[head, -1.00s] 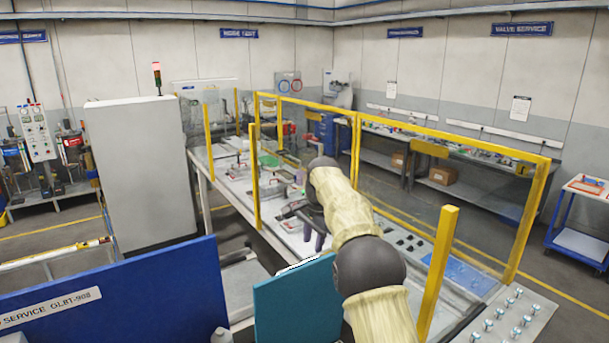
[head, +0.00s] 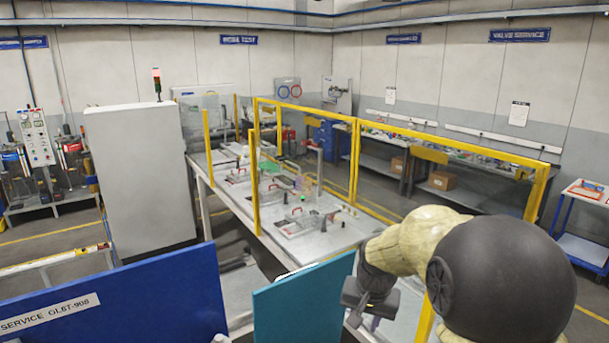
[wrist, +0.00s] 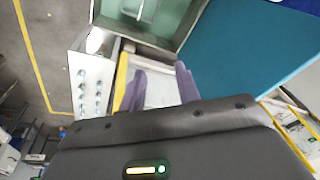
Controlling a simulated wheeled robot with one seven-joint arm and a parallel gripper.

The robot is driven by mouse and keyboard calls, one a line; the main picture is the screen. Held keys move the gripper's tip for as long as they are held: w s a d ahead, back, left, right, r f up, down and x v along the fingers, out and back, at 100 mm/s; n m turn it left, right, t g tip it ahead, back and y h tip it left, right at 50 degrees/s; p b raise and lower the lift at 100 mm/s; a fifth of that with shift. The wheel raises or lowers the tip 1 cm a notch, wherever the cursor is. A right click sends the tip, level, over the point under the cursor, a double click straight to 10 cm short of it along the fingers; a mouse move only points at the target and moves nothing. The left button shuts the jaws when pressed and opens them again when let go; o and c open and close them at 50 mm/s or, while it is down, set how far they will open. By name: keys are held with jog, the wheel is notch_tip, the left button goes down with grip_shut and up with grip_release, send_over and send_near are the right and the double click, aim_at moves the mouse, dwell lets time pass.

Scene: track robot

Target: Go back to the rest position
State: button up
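My gripper (head: 368,300) hangs at the near right of the head view, close to my body, beside the right end of a teal panel. My bent arm in its pale sleeve and dark joint fills the lower right. In the wrist view the two purple fingers of my gripper (wrist: 162,87) stand apart with nothing held between them. A pale flat surface shows beyond the gap. In the head view the fingertips are hard to make out.
The teal panel (head: 300,308) and a blue panel (head: 120,305) stand close in front. A long workbench (head: 325,240) with fixtures runs behind yellow-framed guards (head: 354,160). A grey cabinet (head: 142,175) stands left. A plate with several bolts (wrist: 92,85) shows in the wrist view.

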jog(key=s+d+f+n, duration=0.1)
jog(key=s+f+n, duration=0.15)
jog(key=s, duration=0.65)
jog(key=s+d+f+n, duration=0.1)
jog(key=s+f, duration=0.2)
jog(key=s, duration=0.5)
jog(key=s+b+x, duration=0.1)
jog(key=b+x, duration=0.6)
jog(key=b, duration=0.1)
jog(key=s+b+x, duration=0.2)
jog(key=b+x, duration=0.6)
jog(key=shift+d+f+b, duration=0.35)
jog(key=shift+d+f, duration=0.1)
jog(key=shift+f, duration=0.3)
